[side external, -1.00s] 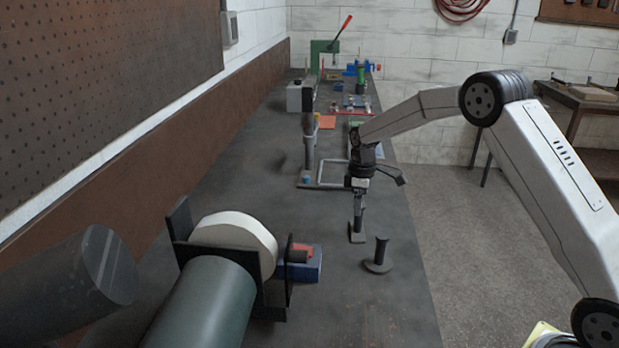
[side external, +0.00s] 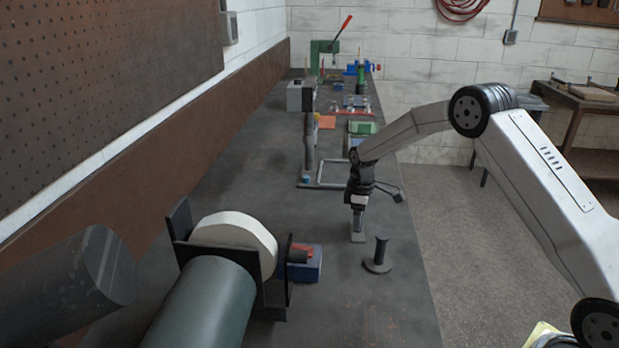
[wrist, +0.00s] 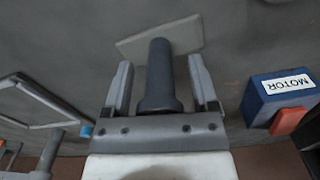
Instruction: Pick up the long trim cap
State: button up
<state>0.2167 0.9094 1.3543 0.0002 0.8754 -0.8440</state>
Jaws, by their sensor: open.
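The trim cap, a light grey rectangular plate (wrist: 188,36) with a dark upright grip (wrist: 160,75), stands on the bench; I take it to be the long one. In the side view its plate (side external: 358,238) shows under my gripper (side external: 359,211), and most of the grip is hidden. In the wrist view my gripper (wrist: 161,66) is open, with one finger on each side of the dark grip. Gaps show between grip and fingers. A second piece, a dark grip on a round base (side external: 378,264), stands apart, nearer the side camera.
A blue box labelled MOTOR (wrist: 283,93) with a red part stands to one side; it also shows in the side view (side external: 312,270). A grey rectangular frame (side external: 331,184) and post (side external: 309,145) stand behind the gripper. The bench's right edge is close.

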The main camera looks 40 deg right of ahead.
grip_shut()
jog(key=shift+r, duration=0.15)
jog(key=shift+r, duration=0.55)
notch_tip(320, 180, up, 2)
jog(key=s+a+r, duration=0.2)
jog(key=s+r, duration=0.7)
jog(key=s, duration=0.4)
jog(key=shift+s+a+r, duration=0.25)
jog(key=shift+s+r, duration=0.05)
jog(key=shift+s, duration=0.1)
